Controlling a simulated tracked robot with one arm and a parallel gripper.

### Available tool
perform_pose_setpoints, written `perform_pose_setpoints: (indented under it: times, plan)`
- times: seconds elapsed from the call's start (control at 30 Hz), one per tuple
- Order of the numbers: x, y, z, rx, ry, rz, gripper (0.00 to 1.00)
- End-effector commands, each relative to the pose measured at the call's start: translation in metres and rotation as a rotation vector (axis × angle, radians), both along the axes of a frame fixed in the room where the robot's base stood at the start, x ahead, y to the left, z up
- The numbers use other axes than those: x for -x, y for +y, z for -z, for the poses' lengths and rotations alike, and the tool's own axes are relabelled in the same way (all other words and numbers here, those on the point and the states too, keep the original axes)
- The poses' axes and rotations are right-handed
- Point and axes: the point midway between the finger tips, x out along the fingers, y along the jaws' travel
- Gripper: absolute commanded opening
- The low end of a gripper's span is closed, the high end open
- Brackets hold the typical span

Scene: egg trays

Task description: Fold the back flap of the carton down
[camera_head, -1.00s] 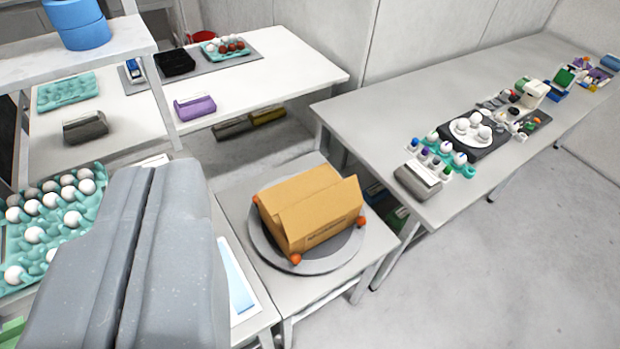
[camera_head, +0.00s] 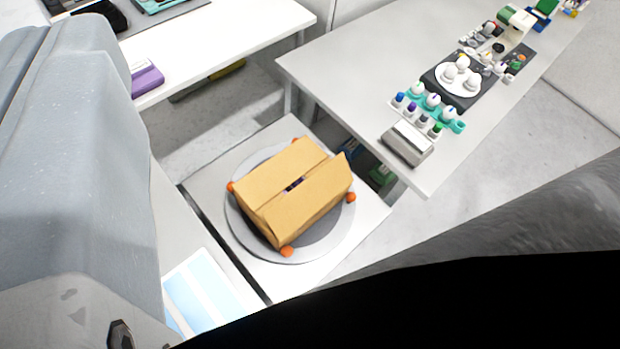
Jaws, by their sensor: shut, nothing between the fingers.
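The brown cardboard carton (camera_head: 266,222) sits on a round grey turntable (camera_head: 240,225) on a small table in the middle of the view. Its upper-left flap (camera_head: 280,172) lies over the top. The lower-right flap (camera_head: 308,200) also covers much of the top, with a raised corner towards the upper right. A narrow dark gap shows between the two flaps. I cannot tell how flat either flap lies or which is the back one. My gripper is not recognisable in this view; only large grey and black parts of my own body show at the left and bottom right.
Orange balls sit around the turntable rim, including one at the front (camera_head: 287,251). The long grey table (camera_head: 340,75) at the right holds a teal rack (camera_head: 450,124) and a grey box (camera_head: 408,144). A white table (camera_head: 250,25) with a purple item (camera_head: 147,78) stands at upper left.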

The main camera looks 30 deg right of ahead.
Motion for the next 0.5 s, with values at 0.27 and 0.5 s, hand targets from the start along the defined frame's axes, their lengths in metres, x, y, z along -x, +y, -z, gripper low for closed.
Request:
perform_pose_setpoints:
  times: [0.27, 0.5]
  plan:
    - [-0.023, -0.019, 0.039, -0.189, 0.064, 0.043, 0.0]
    - [-0.082, -0.082, 0.173, -0.882, 0.264, 0.283, 0.0]
